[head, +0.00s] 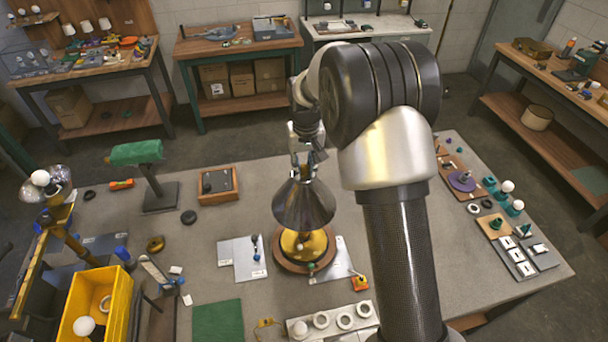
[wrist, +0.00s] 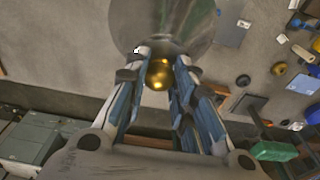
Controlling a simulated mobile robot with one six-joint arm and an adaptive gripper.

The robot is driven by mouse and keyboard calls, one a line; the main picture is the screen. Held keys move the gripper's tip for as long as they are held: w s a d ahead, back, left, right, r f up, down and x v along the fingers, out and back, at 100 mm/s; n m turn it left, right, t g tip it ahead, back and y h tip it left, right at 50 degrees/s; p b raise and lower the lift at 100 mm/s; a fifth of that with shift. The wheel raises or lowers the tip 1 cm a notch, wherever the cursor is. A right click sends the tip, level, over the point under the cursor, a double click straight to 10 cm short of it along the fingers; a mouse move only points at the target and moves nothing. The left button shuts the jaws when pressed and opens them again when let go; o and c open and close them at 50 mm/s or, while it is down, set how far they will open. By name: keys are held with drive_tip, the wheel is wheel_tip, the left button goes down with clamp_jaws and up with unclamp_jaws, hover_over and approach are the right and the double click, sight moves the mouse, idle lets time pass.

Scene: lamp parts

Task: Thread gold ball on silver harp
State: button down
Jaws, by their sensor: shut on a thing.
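My gripper (head: 304,170) is over the worktable, pointing down at the top of a grey metal cone shade (head: 303,207). In the wrist view, my gripper's fingers (wrist: 163,58) are shut on the gold ball (wrist: 158,74), which shows between them. The shade (wrist: 170,22) lies just beyond the fingertips. The shade sits above a gold lamp base (head: 304,246) on a round wooden plate. I cannot make out the silver harp; the shade and fingers hide that area. Whether the ball touches anything under it I cannot tell.
A green-topped stand (head: 136,153) and a small wooden tray (head: 217,185) stand to the left. A yellow bin (head: 96,305) is at the front left. A white strip with several rings (head: 332,319) lies in front. Lamp parts line the right edge.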

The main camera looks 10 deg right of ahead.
drive_tip(key=m, duration=0.2)
drive_tip(key=f+m, duration=0.1)
drive_tip(key=m, duration=0.1)
drive_tip(key=shift+s+a+h+b, duration=0.1)
drive_tip(key=shift+s+h+b, duration=0.1)
drive_tip(key=shift+h+b, duration=0.1)
drive_tip(key=shift+m, duration=1.4)
drive_tip(key=m, duration=0.2)
drive_tip(key=shift+m+g+b, duration=0.3)
drive_tip(key=shift+b, duration=0.05)
drive_tip(key=m, duration=0.4)
drive_tip(key=shift+h, duration=0.4)
drive_tip(key=m+g, duration=0.1)
drive_tip(key=m, duration=0.3)
drive_tip(key=shift+w, duration=0.15)
drive_tip(key=shift+m, duration=1.5)
